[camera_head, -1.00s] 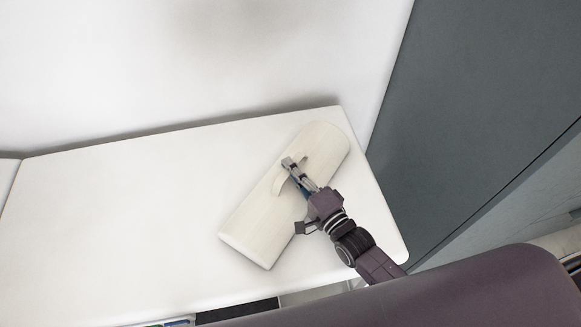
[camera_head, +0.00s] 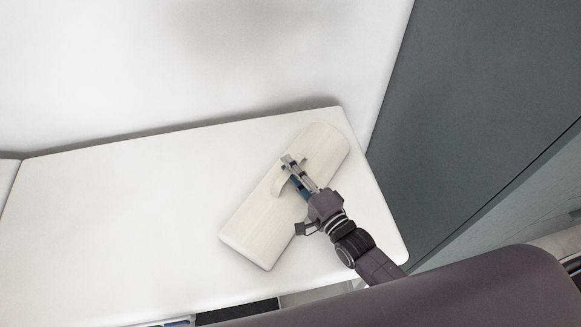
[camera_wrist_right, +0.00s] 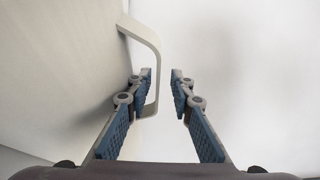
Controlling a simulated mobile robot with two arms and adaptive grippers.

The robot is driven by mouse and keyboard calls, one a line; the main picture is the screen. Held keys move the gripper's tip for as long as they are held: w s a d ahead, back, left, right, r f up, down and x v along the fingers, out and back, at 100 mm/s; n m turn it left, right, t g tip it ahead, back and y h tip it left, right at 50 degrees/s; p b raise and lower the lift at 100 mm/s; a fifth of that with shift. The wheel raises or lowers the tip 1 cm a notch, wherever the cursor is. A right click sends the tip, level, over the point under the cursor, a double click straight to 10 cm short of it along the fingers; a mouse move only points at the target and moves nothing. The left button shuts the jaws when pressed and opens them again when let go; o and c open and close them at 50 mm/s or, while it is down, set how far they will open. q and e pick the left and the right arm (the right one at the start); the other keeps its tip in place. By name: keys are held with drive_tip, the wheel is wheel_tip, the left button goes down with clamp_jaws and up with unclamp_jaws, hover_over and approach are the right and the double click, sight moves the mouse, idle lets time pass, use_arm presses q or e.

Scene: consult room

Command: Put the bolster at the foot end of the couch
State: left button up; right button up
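The bolster (camera_head: 255,222) is a cream half-round cushion with a strap handle (camera_head: 278,184). It lies diagonally on the white couch (camera_head: 120,220), near the couch's right end in the head view. My right gripper (camera_head: 291,163) is at the handle, over the middle of the bolster. In the right wrist view, the right gripper (camera_wrist_right: 164,78) has its fingers apart. The handle (camera_wrist_right: 157,62) passes between them, close to the left finger, with a clear gap to the right finger. The bolster's pale side (camera_wrist_right: 60,70) fills the left of that view. My left gripper is not in view.
A white wall (camera_head: 200,60) runs behind the couch. A tall dark grey panel (camera_head: 470,110) stands just beyond the couch's right end. The couch top left of the bolster is bare.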

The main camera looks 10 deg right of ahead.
drive_tip(key=b+v, duration=0.1)
drive_tip(key=v, duration=1.1)
